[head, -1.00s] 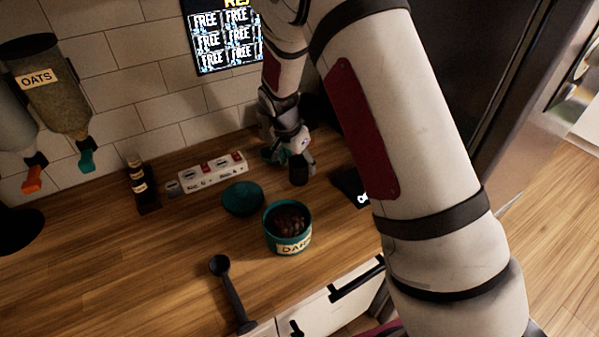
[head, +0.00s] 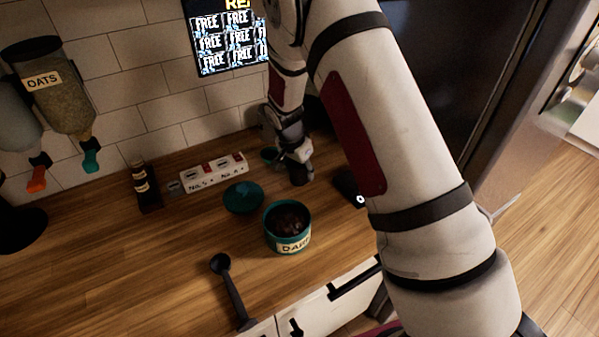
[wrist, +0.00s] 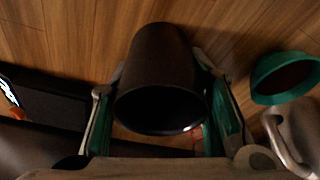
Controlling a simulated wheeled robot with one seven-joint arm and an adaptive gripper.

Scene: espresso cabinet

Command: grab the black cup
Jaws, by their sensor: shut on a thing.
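The black cup (wrist: 160,75) fills the middle of the wrist view, with its dark open mouth towards the camera. My gripper (wrist: 162,88) has one finger on each side of the cup and is shut on it.
A black scale-like device (head: 348,187) is close on the right. A black scoop (head: 231,290) lies in front.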

